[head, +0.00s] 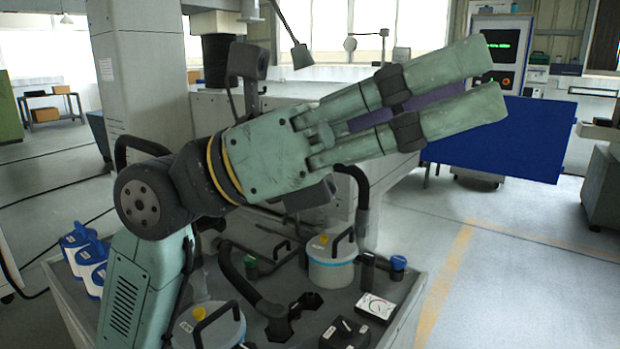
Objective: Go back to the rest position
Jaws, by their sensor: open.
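My gripper (494,78) is in the head view, raised above a grey work deck (405,322) and pointing to the upper right. Its two long green fingers are apart. A purple strip (432,96) shows between the fingers; I cannot tell whether it is part of the gripper or something behind it. I see no thing held at the fingertips. The arm hides part of the deck and the machine behind it.
On the deck stand a white canister (331,270) with a blue band, another canister (208,330), a small gauge box (376,307), a black box (345,335) and blue-and-white containers (82,250). A blue panel (510,138) stands behind the fingers. Floor at right (520,290) is clear.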

